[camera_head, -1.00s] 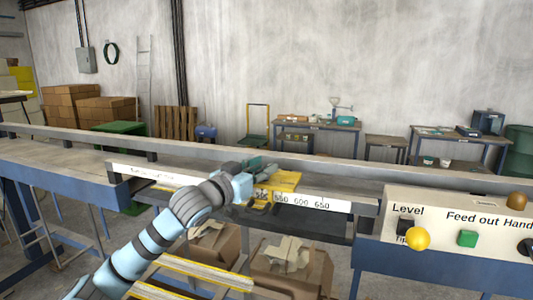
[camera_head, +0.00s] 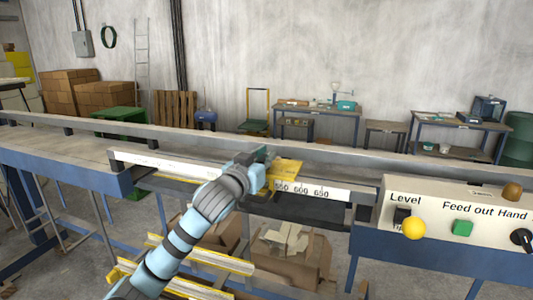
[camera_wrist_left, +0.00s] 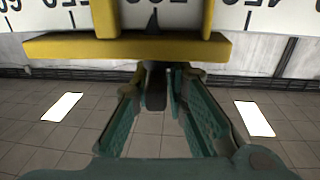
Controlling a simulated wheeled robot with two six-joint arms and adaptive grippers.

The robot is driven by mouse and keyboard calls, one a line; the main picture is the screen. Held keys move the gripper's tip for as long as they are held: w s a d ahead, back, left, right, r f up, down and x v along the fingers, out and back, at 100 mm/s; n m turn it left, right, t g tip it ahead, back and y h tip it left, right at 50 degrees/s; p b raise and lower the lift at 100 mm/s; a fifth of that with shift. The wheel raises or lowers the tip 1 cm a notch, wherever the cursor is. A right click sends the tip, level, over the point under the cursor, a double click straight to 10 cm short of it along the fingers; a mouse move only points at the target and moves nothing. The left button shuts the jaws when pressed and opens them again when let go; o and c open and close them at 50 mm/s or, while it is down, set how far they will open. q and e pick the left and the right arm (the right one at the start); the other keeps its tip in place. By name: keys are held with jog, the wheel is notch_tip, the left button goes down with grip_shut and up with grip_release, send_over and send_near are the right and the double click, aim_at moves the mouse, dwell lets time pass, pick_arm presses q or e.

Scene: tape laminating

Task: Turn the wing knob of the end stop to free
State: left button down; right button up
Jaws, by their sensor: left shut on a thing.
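The end stop is a yellow block (camera_head: 287,169) on the scale rail (camera_head: 318,190), in the head view just right of my left gripper (camera_head: 262,160). In the left wrist view its yellow bars (camera_wrist_left: 125,46) cross the top, in front of the white scale with black digits. A dark wing knob (camera_wrist_left: 155,90) hangs below the yellow bar, between the teal fingers of my left gripper (camera_wrist_left: 155,98). The gripper is shut on this knob. The knob's far end and exact turn angle are hard to make out. In the head view the gripper and forearm hide the knob. My right gripper is not in view.
A control panel (camera_head: 450,222) with a yellow ball knob and green button stands at the right. An open cardboard box (camera_head: 290,262) and yellow-edged bars (camera_head: 203,258) lie below the rail. Tiled floor shows beneath the gripper in the wrist view.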

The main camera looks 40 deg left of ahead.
pick_arm(q)
jog(key=shift+d+r+n+y+p, duration=0.15)
jog(key=shift+n+y+p, duration=0.2)
jog(key=shift+n+y, duration=0.4)
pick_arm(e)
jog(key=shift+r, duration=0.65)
pick_arm(q)
jog(key=c, duration=1.8)
grip_release()
jog(key=shift+o, duration=0.8)
jog(key=shift+w, duration=0.1)
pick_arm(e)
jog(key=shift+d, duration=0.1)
